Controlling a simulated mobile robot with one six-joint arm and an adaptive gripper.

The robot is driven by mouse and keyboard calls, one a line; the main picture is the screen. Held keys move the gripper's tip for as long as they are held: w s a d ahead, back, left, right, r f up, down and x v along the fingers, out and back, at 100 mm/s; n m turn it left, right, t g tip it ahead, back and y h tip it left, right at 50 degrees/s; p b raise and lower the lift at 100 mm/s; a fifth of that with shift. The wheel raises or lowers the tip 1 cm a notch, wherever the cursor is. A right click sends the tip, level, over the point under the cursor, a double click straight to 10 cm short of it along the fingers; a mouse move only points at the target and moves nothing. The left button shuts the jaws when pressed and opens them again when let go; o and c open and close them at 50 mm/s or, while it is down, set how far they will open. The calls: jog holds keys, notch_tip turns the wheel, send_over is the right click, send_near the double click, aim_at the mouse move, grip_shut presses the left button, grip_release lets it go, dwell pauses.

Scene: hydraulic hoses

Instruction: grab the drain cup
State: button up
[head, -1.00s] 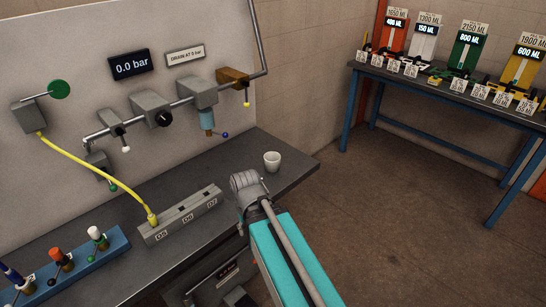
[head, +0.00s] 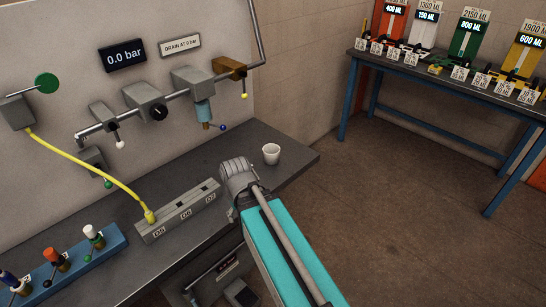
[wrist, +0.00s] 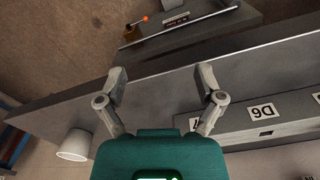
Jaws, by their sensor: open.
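The drain cup, a small white cup (head: 271,154), stands upright on the dark bench (head: 290,165) near its right end. In the wrist view the cup (wrist: 74,145) is at the lower left, beside my gripper and apart from it. My gripper (wrist: 161,80) is open and empty, its two fingers spread over the bench's front edge. In the head view my arm hides most of my gripper, and its wrist lies just left of and in front of the cup.
A grey block (head: 180,210) with labelled slots lies on the bench left of my arm, a yellow hose (head: 90,170) plugged into it. Valves and a pipe (head: 165,108) are on the panel behind. A blue rack (head: 75,265) is at the front left. The bench around the cup is clear.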

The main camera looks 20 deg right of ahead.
aim_at(265, 158)
jog(key=w+d+f+n+h+b, duration=0.1)
jog(key=w+d+n+h, duration=0.1)
jog(key=w+n, duration=0.1)
jog(key=w+d+n+t+h+b, duration=0.1)
jog(key=w+d+n+h+b, duration=0.1)
jog(key=w+n, duration=0.1)
jog(key=w+d+f+n+h+b, duration=0.1)
jog(key=w+d+n+b, duration=0.1)
jog(key=w+n, duration=0.1)
jog(key=shift+w+d+f+n+h, duration=0.15)
jog(key=shift+w+f+n+h, duration=0.15)
jog(key=shift+w+h, duration=0.15)
jog(key=w+d+n+h+b, duration=0.1)
jog(key=w+n, duration=0.1)
jog(key=w+n+t+h+b, duration=0.1)
jog(key=w+n, duration=0.1)
jog(key=w+d+r+n+h+b, duration=0.1)
jog(key=w+n, duration=0.1)
jog(key=shift+d+t+h, duration=0.25)
jog(key=shift+d+t, duration=0.1)
jog(key=shift+t, duration=0.05)
jog(key=w+n+h, duration=0.1)
jog(key=w+r+n+h+b, duration=0.1)
jog(key=w+n, duration=0.1)
jog(key=w+d+r+n+t+b, duration=0.1)
jog(key=n, duration=0.1)
jog(key=shift+w+h, duration=0.4)
jog(key=shift+w+r+n+t, duration=0.3)
jog(key=shift+w+n, duration=0.05)
jog(key=shift+n, duration=0.45)
